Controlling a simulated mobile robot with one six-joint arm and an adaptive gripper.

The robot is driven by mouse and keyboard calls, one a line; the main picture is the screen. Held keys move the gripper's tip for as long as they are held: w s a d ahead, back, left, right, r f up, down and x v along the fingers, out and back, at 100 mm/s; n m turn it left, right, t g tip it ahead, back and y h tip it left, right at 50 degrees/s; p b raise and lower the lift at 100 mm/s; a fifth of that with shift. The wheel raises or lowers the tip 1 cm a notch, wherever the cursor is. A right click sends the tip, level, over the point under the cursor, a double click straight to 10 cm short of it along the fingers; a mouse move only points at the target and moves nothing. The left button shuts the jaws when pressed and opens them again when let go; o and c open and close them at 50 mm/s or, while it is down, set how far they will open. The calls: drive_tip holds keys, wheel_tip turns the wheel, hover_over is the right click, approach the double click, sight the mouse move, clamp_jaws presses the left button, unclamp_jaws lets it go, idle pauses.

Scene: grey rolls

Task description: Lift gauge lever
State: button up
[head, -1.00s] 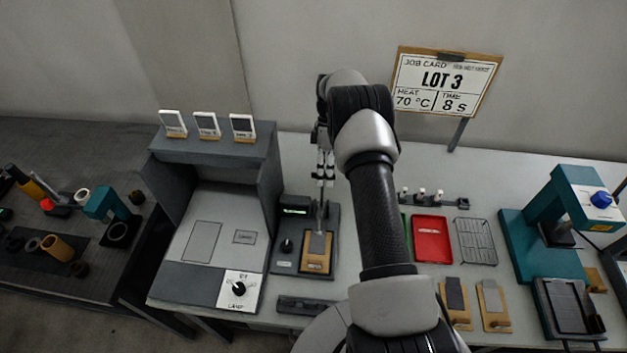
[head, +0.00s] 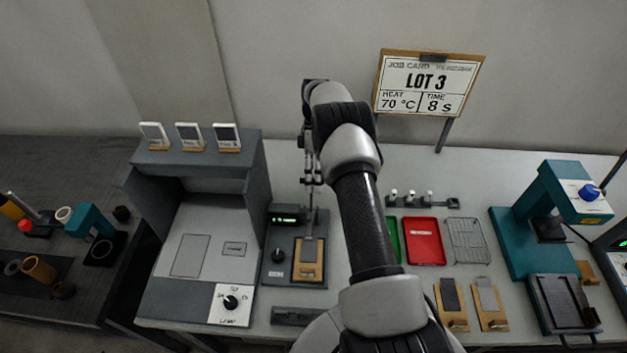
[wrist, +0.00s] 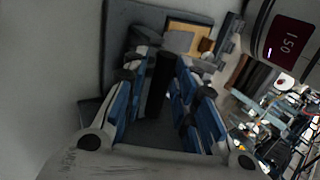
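The gauge (head: 285,268) is a dark base with a green-lit display (head: 287,215), a black knob and a thin upright part. A wooden-backed card with a grey patch (head: 308,262) lies on its base under the upright part. My gripper (head: 312,182) points down just above the gauge. In the wrist view, the blue-padded fingers of my gripper (wrist: 160,75) stand apart on both sides of a dark post (wrist: 162,85). Contact with the post cannot be made out. The lever cannot be told apart clearly. The card also shows in the wrist view (wrist: 205,31).
A grey lamp booth (head: 205,245) stands left of the gauge. A red tray (head: 425,240), a wire rack (head: 468,240) and sample cards (head: 452,295) lie to the right. A teal press (head: 520,240) is farther right. A job card (head: 428,83) reads LOT 3, 70 °C, 8 s.

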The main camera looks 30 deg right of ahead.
drive_tip(key=shift+o, duration=0.6)
drive_tip(key=shift+r, duration=0.15)
wheel_tip(320, 180, up, 10)
drive_tip(key=shift+f, duration=0.1)
drive_tip(key=shift+c, duration=0.4)
